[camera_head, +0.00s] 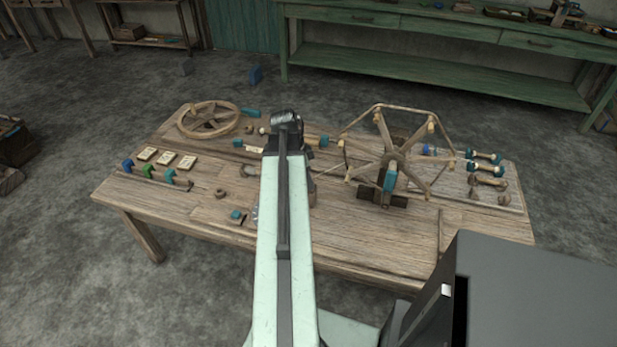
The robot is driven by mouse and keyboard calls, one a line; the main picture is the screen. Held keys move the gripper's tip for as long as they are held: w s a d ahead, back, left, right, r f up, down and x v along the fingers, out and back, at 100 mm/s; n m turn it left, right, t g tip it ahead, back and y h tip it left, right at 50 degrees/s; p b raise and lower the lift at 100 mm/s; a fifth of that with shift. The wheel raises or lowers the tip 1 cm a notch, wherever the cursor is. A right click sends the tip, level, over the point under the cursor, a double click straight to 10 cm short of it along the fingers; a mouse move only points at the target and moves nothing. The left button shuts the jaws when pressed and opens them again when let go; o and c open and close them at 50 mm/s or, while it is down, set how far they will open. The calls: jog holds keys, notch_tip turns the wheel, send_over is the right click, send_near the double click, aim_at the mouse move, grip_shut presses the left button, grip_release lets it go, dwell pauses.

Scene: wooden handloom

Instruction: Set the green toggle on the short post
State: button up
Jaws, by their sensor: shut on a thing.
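A bright green block (148,171), which looks like the green toggle, stands on a low rail (155,181) at the table's left end. A blue block (127,165) is to its left and a teal one (168,175) to its right. My arm rises through the middle of the view to a dark joint above the table. My gripper's fingers are hidden behind the arm, so what is between them does not show. A small teal-topped block (236,215) sits on the table just left of my arm. I cannot tell which piece is the short post.
A spoked wooden reel (390,157) stands upright right of my arm. A round wooden wheel (208,119) lies at the back left. Pale cards (167,157) lie behind the rail. Teal-ended spools (484,168) lie at the right end. The table's front left is mostly clear.

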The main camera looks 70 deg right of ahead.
jog(key=o, duration=1.4)
jog(key=p+v, duration=0.7)
jog(key=shift+w+r+p, duration=0.15)
jog(key=shift+r+p, duration=0.15)
jog(key=shift+r, duration=0.05)
jog(key=shift+a, duration=0.1)
